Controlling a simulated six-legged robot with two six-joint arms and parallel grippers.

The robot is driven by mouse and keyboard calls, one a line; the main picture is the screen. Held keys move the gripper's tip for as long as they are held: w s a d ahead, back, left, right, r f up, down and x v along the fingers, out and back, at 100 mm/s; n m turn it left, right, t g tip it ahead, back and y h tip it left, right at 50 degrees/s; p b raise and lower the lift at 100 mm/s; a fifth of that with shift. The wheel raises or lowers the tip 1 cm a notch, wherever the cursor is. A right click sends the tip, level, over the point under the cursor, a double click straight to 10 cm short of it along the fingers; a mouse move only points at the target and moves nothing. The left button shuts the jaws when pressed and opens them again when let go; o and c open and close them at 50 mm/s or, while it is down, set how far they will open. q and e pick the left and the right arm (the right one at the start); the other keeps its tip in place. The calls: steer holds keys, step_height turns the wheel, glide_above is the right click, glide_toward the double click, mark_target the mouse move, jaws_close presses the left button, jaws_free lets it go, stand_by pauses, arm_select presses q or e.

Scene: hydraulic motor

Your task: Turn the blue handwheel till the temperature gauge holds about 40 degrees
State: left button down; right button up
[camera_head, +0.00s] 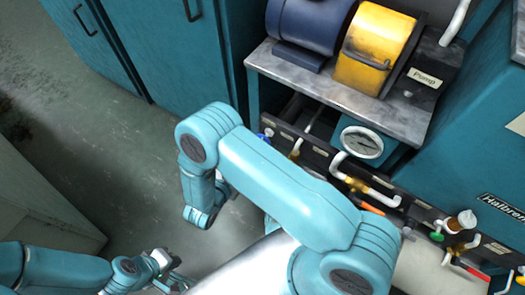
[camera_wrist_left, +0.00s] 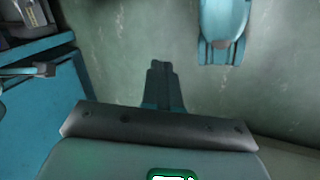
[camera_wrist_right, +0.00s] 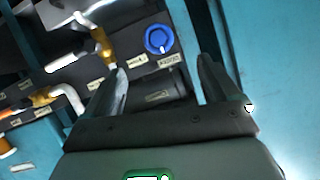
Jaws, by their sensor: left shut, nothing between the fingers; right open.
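The blue handwheel (camera_wrist_right: 159,39) shows in the right wrist view on a dark panel, with a pale mark on its hub. In the head view only a sliver of the handwheel (camera_head: 267,133) shows beside my right arm. My right gripper (camera_wrist_right: 163,65) is open and empty, its fingers pointing toward the panel with the wheel beyond the gap, apparently apart from it. A round white-faced gauge (camera_head: 362,143) sits under the bench; its reading is too small to tell. My left gripper (camera_head: 178,282) is shut and empty, low at the bottom left; it also shows in the left wrist view (camera_wrist_left: 160,68).
A yellow pump (camera_head: 376,45) and a blue motor (camera_head: 310,30) stand on the bench above. Teal cabinets (camera_head: 165,50) stand behind.

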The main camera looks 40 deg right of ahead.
steer(key=b+x, duration=0.6)
steer(key=x, duration=1)
steer(key=shift+s+d, duration=0.1)
arm_select(q)
steer(key=w+a+f+t, duration=0.1)
steer(key=w+f, duration=0.3)
steer(key=f, duration=0.3)
steer(key=shift+w+t, duration=0.3)
steer(key=shift+t, duration=0.1)
arm_select(e)
steer(key=c, duration=0.9)
steer(key=shift+c, duration=0.2)
arm_select(q)
steer(key=shift+r, duration=0.1)
